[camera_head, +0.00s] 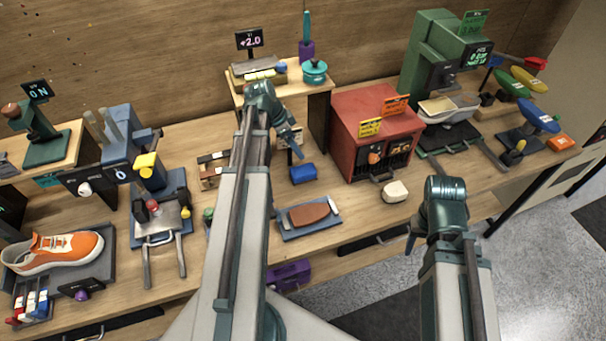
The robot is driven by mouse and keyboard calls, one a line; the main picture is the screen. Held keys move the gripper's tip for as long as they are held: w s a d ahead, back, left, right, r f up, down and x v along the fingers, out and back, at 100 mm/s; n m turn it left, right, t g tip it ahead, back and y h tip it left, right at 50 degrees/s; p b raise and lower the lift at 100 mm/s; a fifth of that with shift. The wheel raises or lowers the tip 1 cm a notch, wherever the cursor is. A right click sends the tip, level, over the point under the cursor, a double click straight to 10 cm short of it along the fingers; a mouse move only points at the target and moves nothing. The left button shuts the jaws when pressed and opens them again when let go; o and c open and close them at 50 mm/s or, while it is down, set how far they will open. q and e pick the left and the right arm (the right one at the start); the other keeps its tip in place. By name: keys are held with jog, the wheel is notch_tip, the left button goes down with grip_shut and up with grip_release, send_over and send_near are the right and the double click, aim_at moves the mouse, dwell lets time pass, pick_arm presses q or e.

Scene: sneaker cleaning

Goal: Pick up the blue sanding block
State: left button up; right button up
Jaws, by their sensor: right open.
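The blue sanding block (303,174) lies on the wooden workbench near the middle, just behind a blue tray with a brown pad. My left arm reaches up past it on its left. The left gripper (293,142) hangs just behind and above the block, apart from it as far as I can see; its jaws are too small to read. My right gripper (411,240) is mostly hidden by its own arm, near the bench's front edge at the right. It is open, well away from the block.
The blue tray (289,233) with the brown pad (309,215) lies in front of the block. An orange sneaker (55,250) sits far left. Bench between block and cabinet is clear.

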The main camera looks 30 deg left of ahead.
pick_arm(q)
jog(key=b, duration=0.8)
send_over(303, 170)
jog(key=s+a, duration=0.2)
notch_tip(303, 170, down, 8)
jog(key=shift+f, duration=0.1)
jog(key=shift+w+d+f, duration=0.15)
jog(key=shift+w+f, duration=0.05)
jog(key=shift+f, duration=0.15)
jog(key=b+x, duration=0.6)
jog(key=shift+d+f, duration=0.1)
jog(key=shift+f, duration=0.05)
grip_shut()
notch_tip(303, 170, up, 10)
jog(key=p, duration=1)
